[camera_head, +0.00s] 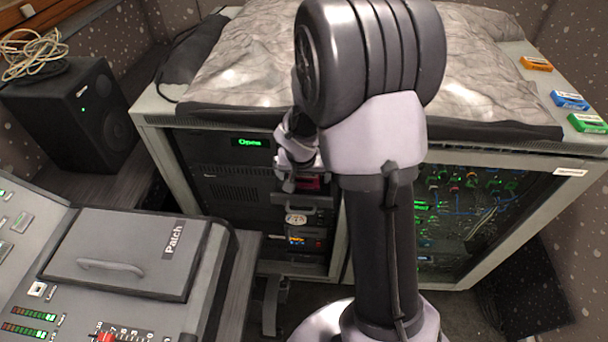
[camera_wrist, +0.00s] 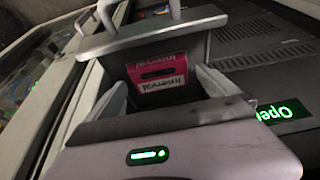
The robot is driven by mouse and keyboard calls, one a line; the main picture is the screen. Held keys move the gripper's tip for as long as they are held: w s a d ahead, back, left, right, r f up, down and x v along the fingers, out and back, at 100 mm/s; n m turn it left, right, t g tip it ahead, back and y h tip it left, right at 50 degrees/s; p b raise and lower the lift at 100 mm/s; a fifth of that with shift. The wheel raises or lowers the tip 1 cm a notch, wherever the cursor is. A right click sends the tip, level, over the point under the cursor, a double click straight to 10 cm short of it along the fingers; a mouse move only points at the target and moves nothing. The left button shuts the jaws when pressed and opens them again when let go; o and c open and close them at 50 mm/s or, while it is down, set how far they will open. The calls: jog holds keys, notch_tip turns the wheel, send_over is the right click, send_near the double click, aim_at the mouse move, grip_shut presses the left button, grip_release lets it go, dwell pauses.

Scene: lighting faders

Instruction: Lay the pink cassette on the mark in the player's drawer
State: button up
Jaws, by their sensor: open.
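The pink cassette (camera_wrist: 158,84) lies label up in the player's open drawer (camera_wrist: 150,36), as seen in the wrist view. A pink sliver of it also shows beside my gripper in the head view (camera_head: 313,183). My gripper (camera_wrist: 161,76) is open, one pale finger on each side of the cassette, with visible gaps between the fingers and it. In the head view my gripper (camera_head: 290,184) is over the drawer (camera_head: 305,200), partly hidden by my arm. No mark shows in the drawer; I cannot tell whether the cassette covers it.
The rack (camera_head: 225,172) carries a green "Open" display (camera_head: 251,142). Orange (camera_head: 536,63), blue (camera_head: 570,100) and green (camera_head: 588,123) cassettes lie on the worktop's right edge. A mixing desk (camera_head: 125,255) and black speaker (camera_head: 75,112) stand left.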

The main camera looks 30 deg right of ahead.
jog(key=s+a+f+p+v, duration=0.15)
jog(key=p+v, duration=0.35)
jog(key=v, duration=1.6)
jog(key=s+a+r+n+t+y, duration=0.1)
jog(key=s+a+r+y, duration=0.1)
jog(key=s+a+r, duration=0.2)
jog(key=s+a+r+n+t+y, duration=0.1)
jog(key=s+a+r, duration=0.3)
jog(key=s+a, duration=0.4)
jog(key=s+y, duration=0.1)
jog(key=s, duration=0.2)
jog(key=shift+r, duration=0.25)
jog(key=shift+s, duration=0.1)
